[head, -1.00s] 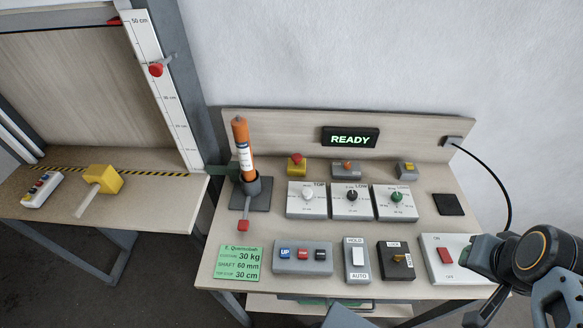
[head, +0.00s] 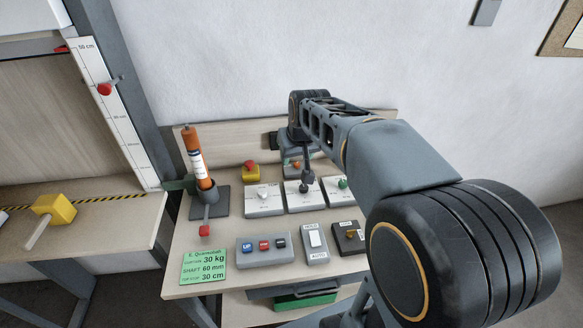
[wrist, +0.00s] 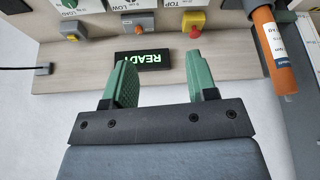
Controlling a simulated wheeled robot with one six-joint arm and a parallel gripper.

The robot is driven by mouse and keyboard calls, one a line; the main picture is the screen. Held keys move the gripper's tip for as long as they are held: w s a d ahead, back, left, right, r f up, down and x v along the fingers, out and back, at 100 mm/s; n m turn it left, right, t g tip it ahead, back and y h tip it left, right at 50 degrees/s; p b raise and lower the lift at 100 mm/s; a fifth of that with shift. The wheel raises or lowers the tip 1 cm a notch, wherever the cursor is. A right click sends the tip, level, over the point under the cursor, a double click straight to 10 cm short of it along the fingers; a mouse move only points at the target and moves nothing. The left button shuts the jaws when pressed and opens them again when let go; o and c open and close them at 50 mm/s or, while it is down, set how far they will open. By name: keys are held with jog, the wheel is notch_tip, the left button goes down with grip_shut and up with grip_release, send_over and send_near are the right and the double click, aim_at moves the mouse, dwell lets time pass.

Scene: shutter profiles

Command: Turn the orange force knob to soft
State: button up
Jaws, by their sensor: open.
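The orange force knob (wrist: 139,20) sits on a small grey box in the wrist view, beyond my fingertips and near the top edge. In the head view only a bit of its orange (head: 296,163) shows beside my arm. My gripper (wrist: 162,58) is open, its two green fingers apart with nothing between them. The fingers are short of the knob in the wrist picture and I see no contact. The knob's setting marks are too small to read. In the head view my wrist hides the fingers.
The lit READY display (wrist: 142,57) lies behind the fingers. A red button on a yellow box (head: 250,169) and a yellow knob box (wrist: 71,28) flank the orange knob. White dial boxes (head: 265,198) stand in front. An orange cylinder (head: 196,157) stands at the left.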

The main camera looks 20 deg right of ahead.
jog(key=w+d+f+b, duration=0.1)
jog(key=w+d+f, duration=0.2)
jog(key=w, duration=0.3)
jog(key=w+d+f+b, duration=0.1)
jog(key=w+d+f, duration=0.2)
jog(key=w, duration=0.3)
send_near(297, 164)
jog(key=p+x, duration=0.2)
jog(key=x, duration=0.5)
jog(key=shift+w+f, duration=0.15)
jog(key=shift+w, duration=0.1)
jog(key=shift+x, duration=0.85)
jog(key=c, duration=0.9)
